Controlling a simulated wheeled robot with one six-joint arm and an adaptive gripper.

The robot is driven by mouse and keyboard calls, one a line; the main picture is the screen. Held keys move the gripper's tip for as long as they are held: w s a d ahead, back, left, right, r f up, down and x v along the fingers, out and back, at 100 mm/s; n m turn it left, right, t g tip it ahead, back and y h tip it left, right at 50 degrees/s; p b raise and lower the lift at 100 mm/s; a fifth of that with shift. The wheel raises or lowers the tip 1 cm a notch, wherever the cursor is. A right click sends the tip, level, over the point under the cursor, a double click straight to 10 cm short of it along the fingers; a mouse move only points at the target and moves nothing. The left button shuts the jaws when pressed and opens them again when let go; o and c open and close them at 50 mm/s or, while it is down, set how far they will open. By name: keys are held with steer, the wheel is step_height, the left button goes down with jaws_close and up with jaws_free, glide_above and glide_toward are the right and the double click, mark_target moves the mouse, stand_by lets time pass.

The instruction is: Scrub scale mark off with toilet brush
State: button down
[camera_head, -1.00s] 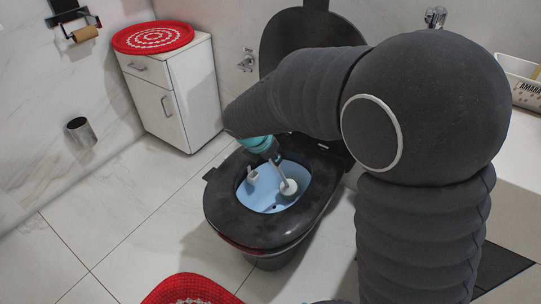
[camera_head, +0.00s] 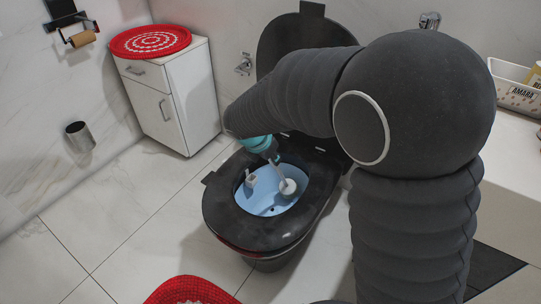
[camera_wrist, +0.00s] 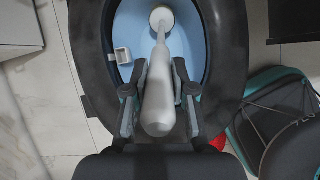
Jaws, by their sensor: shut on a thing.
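The white toilet brush (camera_head: 289,188) has its round head down inside the light-blue toilet bowl (camera_head: 262,202), right of the bowl's middle. In the wrist view the brush handle (camera_wrist: 158,105) runs between both fingers, with the head at the top of the picture. My gripper (camera_wrist: 160,90) is shut on the handle; in the head view my gripper (camera_head: 272,156) is partly hidden by my arm. A small dark spot (camera_head: 272,209) shows on the near part of the bowl; I cannot tell whether it is the scale mark.
The toilet's black seat (camera_head: 225,215) rings the bowl, and its lid (camera_head: 300,38) stands raised behind. A small white holder (camera_head: 251,180) sits at the bowl's left inner side. A white cabinet (camera_head: 180,110) stands at the back left. A red mat (camera_head: 190,290) lies in front.

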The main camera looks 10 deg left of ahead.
steer(key=shift+s+a+f+b, duration=0.1)
steer(key=shift+s+f+b, duration=0.1)
steer(key=shift+f+b, duration=0.45)
steer(key=shift+w+r+p, duration=0.35)
steer(key=shift+r+p, duration=0.25)
steer(key=shift+p, duration=0.45)
steer(key=shift+s+f+b, duration=0.35)
steer(key=shift+f+b, duration=0.3)
steer(key=shift+f, duration=0.25)
steer(key=shift+w+r+p, duration=0.3)
steer(key=shift+r+p, duration=0.35)
steer(key=shift+r, duration=0.3)
steer(key=shift+s+f+b, duration=0.25)
steer(key=shift+f+b, duration=0.4)
steer(key=shift+f, duration=0.3)
steer(key=shift+w+d+r+p, duration=0.2)
steer(key=shift+w+r+p, duration=0.15)
steer(key=shift+r+p, duration=0.35)
steer(key=shift+s+a+f+b, duration=0.1)
steer(key=shift+s+f+b, duration=0.2)
steer(key=shift+f+b, duration=0.5)
